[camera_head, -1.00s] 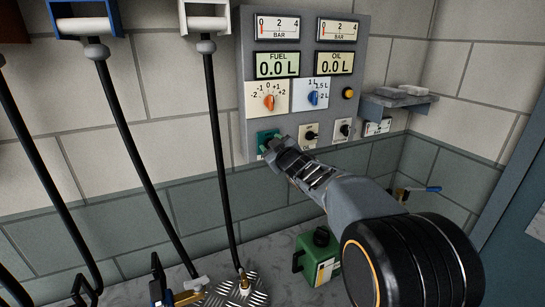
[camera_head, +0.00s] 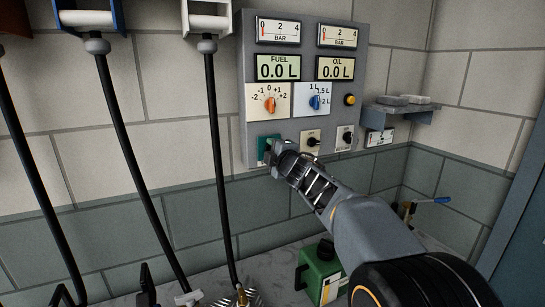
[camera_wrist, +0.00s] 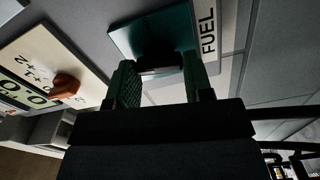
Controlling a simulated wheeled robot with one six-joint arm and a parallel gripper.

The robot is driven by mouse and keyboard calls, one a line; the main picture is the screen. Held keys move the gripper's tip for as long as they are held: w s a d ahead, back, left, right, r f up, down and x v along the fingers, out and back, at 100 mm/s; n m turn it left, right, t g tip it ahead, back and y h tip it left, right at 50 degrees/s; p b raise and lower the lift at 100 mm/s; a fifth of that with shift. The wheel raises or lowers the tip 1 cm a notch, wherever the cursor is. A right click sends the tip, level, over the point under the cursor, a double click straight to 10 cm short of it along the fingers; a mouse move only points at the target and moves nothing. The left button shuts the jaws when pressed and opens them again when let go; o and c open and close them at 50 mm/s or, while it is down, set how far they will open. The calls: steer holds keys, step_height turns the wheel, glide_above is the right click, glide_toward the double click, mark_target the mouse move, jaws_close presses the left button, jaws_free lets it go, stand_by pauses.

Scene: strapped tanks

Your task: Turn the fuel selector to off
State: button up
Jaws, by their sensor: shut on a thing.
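The fuel selector is a dark knob (camera_wrist: 156,52) on a green plate (camera_wrist: 182,22) marked FUEL. In the head view the green plate (camera_head: 263,145) is at the lower left of the grey panel, and my gripper largely covers the knob. My gripper (camera_head: 273,149) reaches it from the lower right. In the wrist view my gripper (camera_wrist: 160,72) has its two green-padded fingers on either side of the knob, shut on it. The knob's pointer and its position marks cannot be made out.
An orange knob (camera_head: 269,104) and a blue knob (camera_head: 315,103) sit above, with two displays reading 0.0 L. Two small black switches (camera_head: 311,141) (camera_head: 346,138) are right of the selector. Black hoses (camera_head: 217,170) hang at left. A green can (camera_head: 322,270) stands below.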

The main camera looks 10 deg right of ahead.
steer(key=shift+f+n, duration=0.1)
steer(key=shift+n, duration=0.6)
steer(key=shift+n+b, duration=0.3)
steer(key=shift+b, duration=0.05)
steer(key=o, duration=0.9)
steer(key=shift+s, duration=0.1)
steer(key=s+d, duration=0.1)
steer(key=s, duration=0.8)
steer(key=s+d, duration=0.1)
steer(key=s, duration=0.3)
steer(key=shift+s+d, duration=0.2)
steer(key=shift+d, duration=0.1)
steer(key=shift+d, duration=0.1)
